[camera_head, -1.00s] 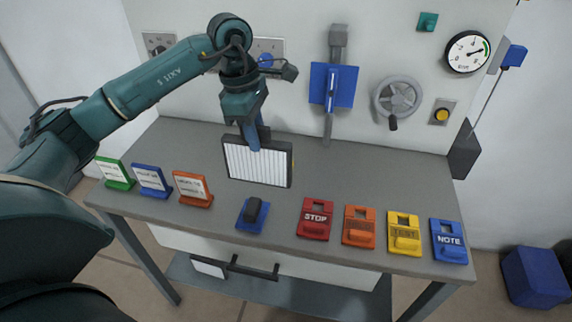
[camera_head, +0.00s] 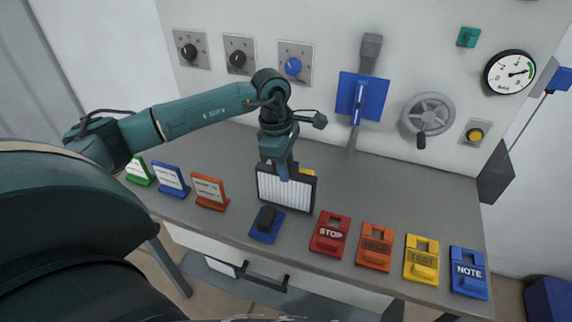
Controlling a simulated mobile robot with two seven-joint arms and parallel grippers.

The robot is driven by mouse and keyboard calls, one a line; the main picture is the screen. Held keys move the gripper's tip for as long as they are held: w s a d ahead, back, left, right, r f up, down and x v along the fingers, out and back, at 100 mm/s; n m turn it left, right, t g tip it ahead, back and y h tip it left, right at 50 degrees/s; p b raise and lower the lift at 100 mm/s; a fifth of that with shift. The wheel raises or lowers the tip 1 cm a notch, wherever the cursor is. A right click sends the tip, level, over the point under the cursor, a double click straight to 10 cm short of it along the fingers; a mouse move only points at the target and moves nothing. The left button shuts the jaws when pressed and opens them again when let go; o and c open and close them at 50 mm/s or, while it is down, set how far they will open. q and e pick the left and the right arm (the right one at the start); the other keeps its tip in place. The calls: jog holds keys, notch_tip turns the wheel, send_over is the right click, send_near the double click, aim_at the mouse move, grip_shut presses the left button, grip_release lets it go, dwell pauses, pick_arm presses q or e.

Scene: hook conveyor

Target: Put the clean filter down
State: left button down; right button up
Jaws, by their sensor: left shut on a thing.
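The clean filter (camera_head: 284,189) is a white pleated panel in a dark frame. It stands upright at the middle of the grey table (camera_head: 390,200), behind the blue base with the black knob. My left gripper (camera_head: 284,174) points down and is shut on the filter's top edge. I cannot tell whether the filter's lower edge touches the table. My right gripper is not in view.
A blue base with a black knob (camera_head: 267,220) is close in front of the filter. Red STOP (camera_head: 330,234), orange (camera_head: 375,244), yellow (camera_head: 421,260) and blue NOTE (camera_head: 468,272) tags line the front edge. Small signs (camera_head: 209,192) stand left. The table's back right is clear.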

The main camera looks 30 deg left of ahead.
pick_arm(q)
jog(key=shift+f, duration=0.35)
jog(key=c, duration=1.3)
grip_release()
jog(key=shift+o, duration=0.2)
jog(key=shift+r, duration=0.15)
